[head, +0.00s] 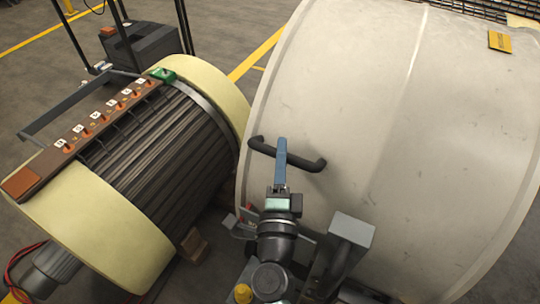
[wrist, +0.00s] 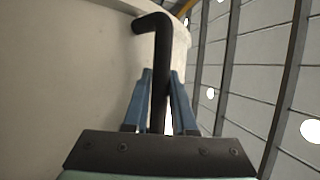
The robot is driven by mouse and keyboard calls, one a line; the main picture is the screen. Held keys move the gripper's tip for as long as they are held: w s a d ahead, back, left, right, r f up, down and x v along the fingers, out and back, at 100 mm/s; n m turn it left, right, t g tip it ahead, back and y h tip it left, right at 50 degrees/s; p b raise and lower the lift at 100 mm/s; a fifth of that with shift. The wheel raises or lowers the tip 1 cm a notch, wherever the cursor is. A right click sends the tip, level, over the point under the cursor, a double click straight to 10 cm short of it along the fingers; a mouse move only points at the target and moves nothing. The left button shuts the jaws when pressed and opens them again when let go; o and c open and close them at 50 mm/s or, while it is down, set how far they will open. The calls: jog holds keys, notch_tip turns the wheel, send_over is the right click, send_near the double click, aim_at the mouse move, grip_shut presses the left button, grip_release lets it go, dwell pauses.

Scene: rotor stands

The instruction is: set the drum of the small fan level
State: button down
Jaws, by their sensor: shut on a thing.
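A large pale drum (head: 350,90) fills the right of the head view. A black bar handle (head: 305,161) is fixed to its side and slopes down to the right in that view. My gripper (head: 281,142) is at the handle's middle. In the wrist view, the blue fingers of my gripper (wrist: 160,78) stand on both sides of the black handle (wrist: 159,45), shut on it. The pale drum wall (wrist: 65,70) is close behind. The drum has a yellow label (head: 500,42) at the upper right. I cannot tell from the pictures whether the drum is level.
A second drum with cream end rings (head: 95,225) and dark slats stands close at left. A brown strip (head: 90,130) with numbered tags and a green block (head: 163,74) lies along it. A grey post (head: 350,235) stands right of my arm. Open floor (head: 225,30) shows behind.

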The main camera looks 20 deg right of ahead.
jog(key=shift+s+d+r, duration=0.1)
jog(key=shift+s+d, duration=0.05)
jog(key=shift+d, duration=0.1)
jog(key=c, duration=1)
grip_release()
jog(key=shift+s+r, duration=0.1)
jog(key=shift+a, duration=0.1)
jog(key=shift+s+a, duration=0.1)
jog(key=b+v, duration=0.2)
jog(key=v, duration=1)
jog(key=shift+s+f, duration=0.2)
jog(key=shift+s, duration=0.05)
jog(key=shift+a, duration=0.15)
